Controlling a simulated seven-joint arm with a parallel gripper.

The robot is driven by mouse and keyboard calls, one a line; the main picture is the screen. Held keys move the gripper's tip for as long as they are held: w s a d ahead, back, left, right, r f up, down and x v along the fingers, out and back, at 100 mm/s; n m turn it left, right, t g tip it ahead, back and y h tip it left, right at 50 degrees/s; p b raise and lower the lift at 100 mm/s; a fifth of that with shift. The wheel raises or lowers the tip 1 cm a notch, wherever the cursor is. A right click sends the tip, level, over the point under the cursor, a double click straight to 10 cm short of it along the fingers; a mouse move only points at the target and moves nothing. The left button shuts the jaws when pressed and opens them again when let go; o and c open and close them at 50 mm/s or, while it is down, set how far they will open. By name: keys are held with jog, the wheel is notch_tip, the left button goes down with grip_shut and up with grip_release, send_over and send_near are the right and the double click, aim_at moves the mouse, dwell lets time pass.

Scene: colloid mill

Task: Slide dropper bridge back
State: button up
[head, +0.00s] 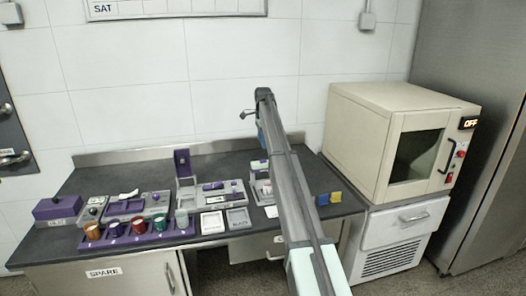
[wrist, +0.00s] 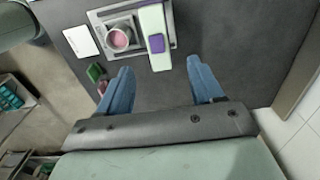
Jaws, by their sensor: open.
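What looks like the dropper bridge, a pale green bar (wrist: 152,22) with a purple block (wrist: 156,43) on it, lies across the right side of a grey tray (wrist: 103,14) in the wrist view. A round cup with pink contents (wrist: 119,38) sits beside it on the left. My gripper (wrist: 159,66) is open, its blue fingers spread apart near the bar's near end, with nothing visibly held. In the head view the same station (head: 260,185) is partly hidden behind my arm, and only a blue bit of my gripper (head: 261,138) shows.
Several coloured cups (head: 115,228) in a purple rack and other small stations stand left on the dark counter (head: 70,250). Blue and yellow blocks (head: 329,198) lie right of my arm. A cream oven (head: 370,120) stands further right. Bare counter (wrist: 245,60) lies right of the tray.

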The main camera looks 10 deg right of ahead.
jog(key=shift+r, duration=1.7)
